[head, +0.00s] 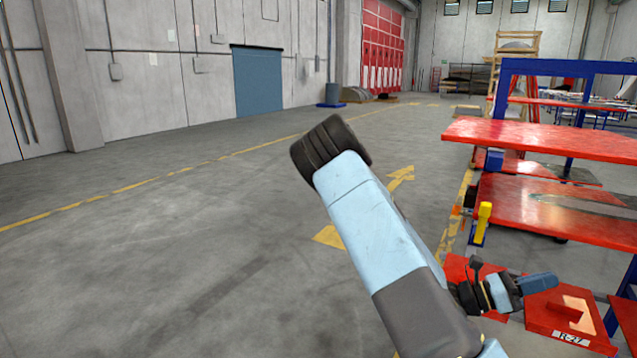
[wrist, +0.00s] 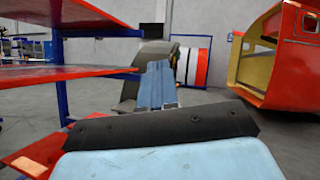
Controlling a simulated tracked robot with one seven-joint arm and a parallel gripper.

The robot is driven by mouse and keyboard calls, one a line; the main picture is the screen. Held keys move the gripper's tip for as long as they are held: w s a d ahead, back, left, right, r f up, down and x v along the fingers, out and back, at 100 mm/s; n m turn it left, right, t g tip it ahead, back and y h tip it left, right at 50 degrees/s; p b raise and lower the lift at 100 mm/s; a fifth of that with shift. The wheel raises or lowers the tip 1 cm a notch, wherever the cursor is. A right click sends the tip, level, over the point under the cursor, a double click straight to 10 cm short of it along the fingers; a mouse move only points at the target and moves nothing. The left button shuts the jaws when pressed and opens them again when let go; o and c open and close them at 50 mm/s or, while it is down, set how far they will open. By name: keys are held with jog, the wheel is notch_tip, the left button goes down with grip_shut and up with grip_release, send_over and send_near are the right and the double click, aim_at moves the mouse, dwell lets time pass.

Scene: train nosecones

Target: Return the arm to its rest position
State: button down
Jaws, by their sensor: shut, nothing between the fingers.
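My arm (head: 370,220) is light blue and dark grey. In the head view it rises from the lower right to a black elbow joint (head: 330,150), raised over the grey floor. My gripper (head: 540,283) shows small at the lower right, pointing right, in front of and above low red surfaces. It appears as narrow blue fingers together, with nothing held. In the wrist view the blue gripper (wrist: 155,85) stands beyond a dark plate and a light blue link. The arm stretch between elbow and wrist is partly hidden.
A red shelf rack (head: 560,140) with blue posts stands close on the right. A low red block marked R-27 (head: 545,318) lies near my gripper. A red nosecone shell (wrist: 285,60) with a yellow inside stands at right in the wrist view. The floor (head: 150,260) to the left is clear.

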jog(key=s+a+f+m+y, duration=0.2)
jog(key=s+a+m+y, duration=0.55)
jog(key=m+y, duration=0.6)
jog(key=a+r+m+t+y, duration=0.4)
jog(key=a+r+t+y, duration=0.5)
jog(key=a+r, duration=0.9)
jog(key=t, duration=0.3)
jog(key=shift+s+a, duration=0.15)
jog(key=shift+s, duration=0.05)
